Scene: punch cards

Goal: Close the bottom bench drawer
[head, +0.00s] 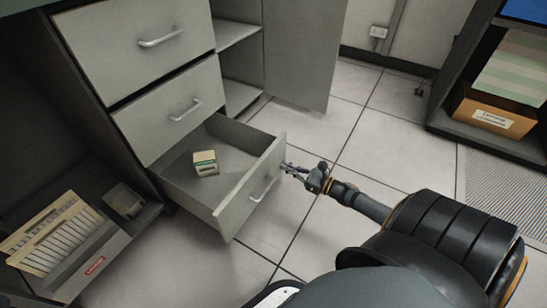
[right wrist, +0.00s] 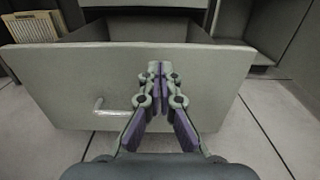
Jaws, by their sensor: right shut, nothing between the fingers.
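The bottom bench drawer (head: 237,207) is pulled well out, below two shut drawers, with a small box (head: 205,163) inside it. Its grey front and bar handle (head: 263,189) face my right arm. My right gripper (head: 287,168) is shut and empty, its tips close to the drawer front near the upper edge, to the right of the handle. In the right wrist view the shut fingers (right wrist: 161,68) overlap the drawer front (right wrist: 70,88), with the handle (right wrist: 112,108) to their left. I cannot tell whether the tips touch it. My left gripper is out of view.
The middle drawer (head: 150,130) and top drawer (head: 110,50) are shut. An open cabinet door (head: 300,50) stands to the right of the drawers. A card tray (head: 60,245) is at lower left. A shelf at right holds a cardboard box (head: 492,112). Tiled floor (head: 385,150) is clear between.

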